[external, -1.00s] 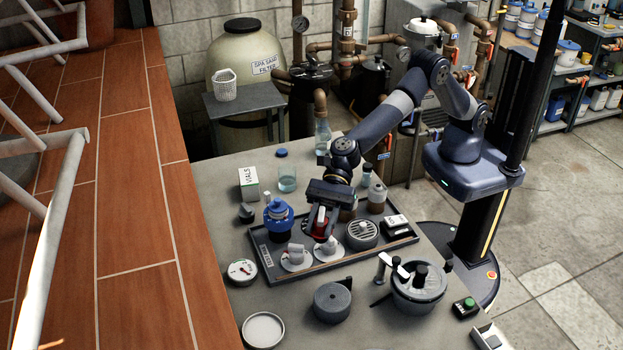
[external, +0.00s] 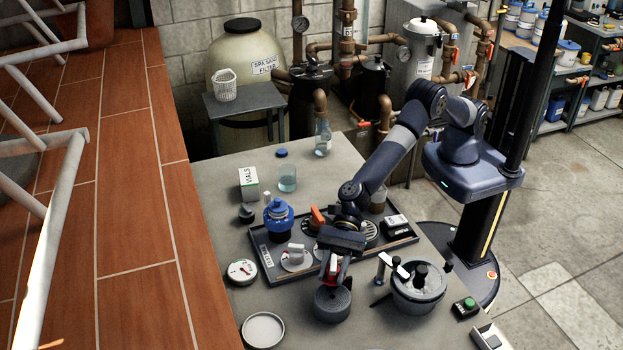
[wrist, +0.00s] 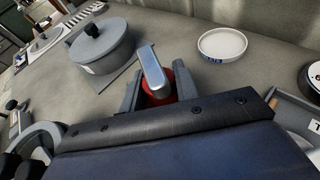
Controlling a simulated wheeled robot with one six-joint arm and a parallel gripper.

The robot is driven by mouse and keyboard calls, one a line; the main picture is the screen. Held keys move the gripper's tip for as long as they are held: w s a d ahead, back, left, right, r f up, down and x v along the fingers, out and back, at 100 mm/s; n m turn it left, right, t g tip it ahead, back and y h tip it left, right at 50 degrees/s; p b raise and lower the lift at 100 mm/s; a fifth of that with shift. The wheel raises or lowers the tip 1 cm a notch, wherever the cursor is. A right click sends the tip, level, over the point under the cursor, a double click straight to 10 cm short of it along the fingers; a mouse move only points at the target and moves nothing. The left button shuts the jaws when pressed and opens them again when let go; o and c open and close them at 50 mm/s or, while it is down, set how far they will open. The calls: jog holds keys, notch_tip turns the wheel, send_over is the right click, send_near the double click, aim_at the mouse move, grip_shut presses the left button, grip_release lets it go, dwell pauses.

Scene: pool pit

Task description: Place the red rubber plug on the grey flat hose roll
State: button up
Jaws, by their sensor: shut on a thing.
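The red rubber plug (external: 333,281) is between the fingers of my gripper (external: 335,279). In the wrist view the plug (wrist: 171,82) shows as a bit of red under a silver, bar-like piece, with my gripper's fingers (wrist: 157,90) on either side. My gripper is shut on the plug. The grey flat hose roll (external: 332,305) is a dark, low cylinder on the bench, directly below the plug in the external view. I cannot tell if plug and roll touch. I cannot make out the roll in the wrist view, where my gripper body blocks the lower part.
A shallow white dish (external: 263,330) and a round gauge (external: 242,271) lie to the left. A pot (external: 418,288) with a black knob stands close on the right.

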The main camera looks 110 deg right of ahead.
jog(key=shift+f+b, duration=0.3)
jog(key=shift+f, duration=0.05)
jog(key=o, duration=1)
jog(key=shift+r, duration=0.1)
jog(key=shift+r+p, duration=0.2)
jog(key=shift+p, duration=0.1)
jog(key=b+v, duration=0.4)
jog(key=v, duration=0.8)
jog(key=shift+o, duration=0.3)
